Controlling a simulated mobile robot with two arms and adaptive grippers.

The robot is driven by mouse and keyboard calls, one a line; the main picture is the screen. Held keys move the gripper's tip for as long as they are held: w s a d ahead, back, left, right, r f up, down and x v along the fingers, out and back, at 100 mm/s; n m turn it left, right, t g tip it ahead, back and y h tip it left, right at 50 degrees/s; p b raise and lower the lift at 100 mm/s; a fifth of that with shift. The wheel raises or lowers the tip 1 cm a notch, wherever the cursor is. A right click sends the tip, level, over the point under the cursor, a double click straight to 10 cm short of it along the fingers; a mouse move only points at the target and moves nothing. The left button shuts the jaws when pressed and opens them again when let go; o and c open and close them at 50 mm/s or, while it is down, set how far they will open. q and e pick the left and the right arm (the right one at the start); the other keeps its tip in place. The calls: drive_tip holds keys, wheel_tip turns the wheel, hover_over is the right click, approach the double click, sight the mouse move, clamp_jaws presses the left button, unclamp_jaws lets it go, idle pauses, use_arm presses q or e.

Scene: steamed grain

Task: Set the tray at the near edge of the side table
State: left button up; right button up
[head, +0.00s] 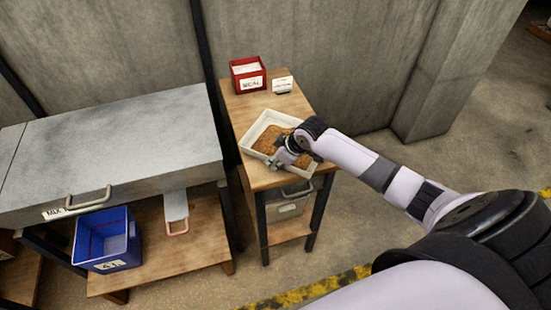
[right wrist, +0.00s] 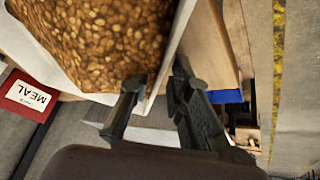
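The tray (head: 256,130) is pale and shallow and holds a layer of brown grain. It rests on the wooden side table (head: 290,106), close to its near end. My right gripper (head: 283,160) is at the tray's near wall, seen from above. The arm and hand hide the tray's right side in the head view. My left gripper is in neither view.
A red MEAL box (head: 248,75) and a small white card (head: 282,85) stand at the table's far end. A grey metal bin (head: 288,205) sits on the shelf below. At left are a grey counter (head: 120,145) and a blue bin (head: 105,240).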

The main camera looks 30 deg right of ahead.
drive_tip(key=shift+o, duration=0.4)
drive_tip(key=b+v, duration=0.1)
drive_tip(key=v, duration=1.1)
